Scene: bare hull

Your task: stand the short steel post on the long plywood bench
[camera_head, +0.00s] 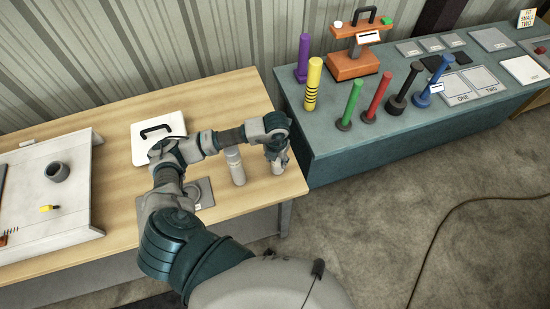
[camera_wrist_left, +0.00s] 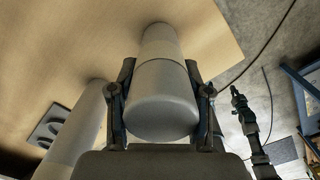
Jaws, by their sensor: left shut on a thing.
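The short steel post (camera_wrist_left: 162,98) is a pale grey cylinder, held between the two fingers of my left gripper (camera_wrist_left: 160,92) in the left wrist view. In the head view my left gripper (camera_head: 278,152) is at the right end of the long plywood bench (camera_head: 225,95), and the post (camera_head: 277,168) shows just below the fingers. The post looks upright over the bench top; whether its base touches the wood I cannot tell. A taller grey post (camera_head: 235,168) stands just left of it. A dark jointed shape (camera_wrist_left: 250,130), perhaps my right arm, shows small in the wrist view.
A white plate with a black handle (camera_head: 157,135), a grey plate (camera_head: 203,192) and a white tray board (camera_head: 85,205) lie on the bench. Bare wood lies behind the held post.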

